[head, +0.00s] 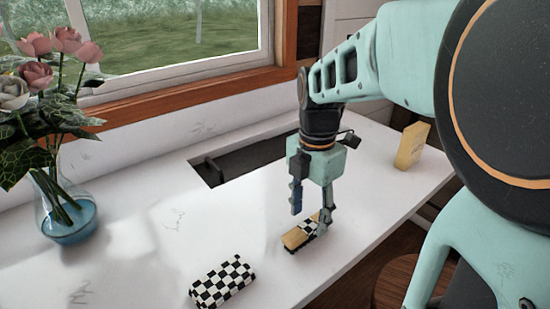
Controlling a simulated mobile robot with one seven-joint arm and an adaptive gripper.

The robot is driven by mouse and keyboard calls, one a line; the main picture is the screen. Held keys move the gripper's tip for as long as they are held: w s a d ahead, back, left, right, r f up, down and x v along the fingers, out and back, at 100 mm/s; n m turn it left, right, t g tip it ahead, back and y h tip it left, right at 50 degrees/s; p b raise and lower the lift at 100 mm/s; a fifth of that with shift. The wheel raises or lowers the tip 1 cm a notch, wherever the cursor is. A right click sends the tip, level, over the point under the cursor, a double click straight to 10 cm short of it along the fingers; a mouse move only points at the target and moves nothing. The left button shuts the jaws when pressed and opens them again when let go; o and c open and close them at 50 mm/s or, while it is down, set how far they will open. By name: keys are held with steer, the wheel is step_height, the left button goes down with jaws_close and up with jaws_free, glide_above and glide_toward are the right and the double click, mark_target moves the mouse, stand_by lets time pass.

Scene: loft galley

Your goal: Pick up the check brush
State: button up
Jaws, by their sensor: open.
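The check brush (297,237) lies on the white counter in the head view. Its top is tan, with black-and-white check toward the far end and a dark underside. My gripper (309,222) points down over it with its two fingers apart. One finger is to the left of the brush's far part, and the other is by its right side. The fingers hide part of the brush. I cannot tell whether either finger touches it.
A black-and-white checkered block (222,281) lies nearer on the counter (150,265). A glass vase (68,215) with flowers stands at left. A dark recessed sink (240,160) is behind. A tan box (411,146) stands at right. The counter's front edge is close to the brush.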

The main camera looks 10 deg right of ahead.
mark_target(307, 225)
step_height(307, 225, down, 4)
steer(key=shift+f, duration=0.1)
steer(key=shift+w, duration=0.1)
jaws_close()
steer(key=shift+r, duration=0.25)
